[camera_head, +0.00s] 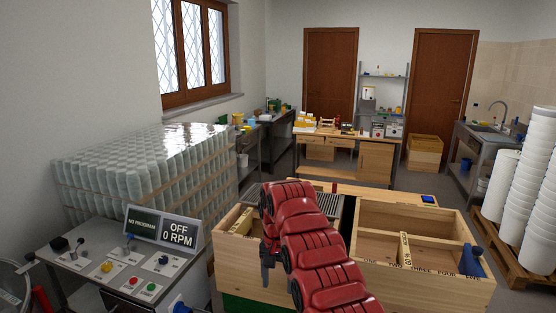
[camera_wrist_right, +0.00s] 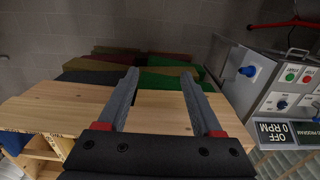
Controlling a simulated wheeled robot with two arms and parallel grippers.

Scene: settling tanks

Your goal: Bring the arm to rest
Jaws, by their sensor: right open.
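My right arm (camera_head: 318,250) is red and reaches up over the wooden bench, bent at its far end. My right gripper (camera_head: 267,265) hangs down at the left side of this arm, in front of the wooden box. In the right wrist view, my right gripper (camera_wrist_right: 160,82) has two grey fingers spread apart with nothing between them. A pale wooden surface (camera_wrist_right: 160,112) shows beyond and between the fingers. My left gripper is in neither view.
A control panel (camera_head: 120,265) reading "OFF 0 RPM" stands at the left, near the gripper. Wrapped stacked cups (camera_head: 140,170) stand behind it. A divided wooden box (camera_head: 420,270) lies right of the arm, with a blue object (camera_head: 472,262).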

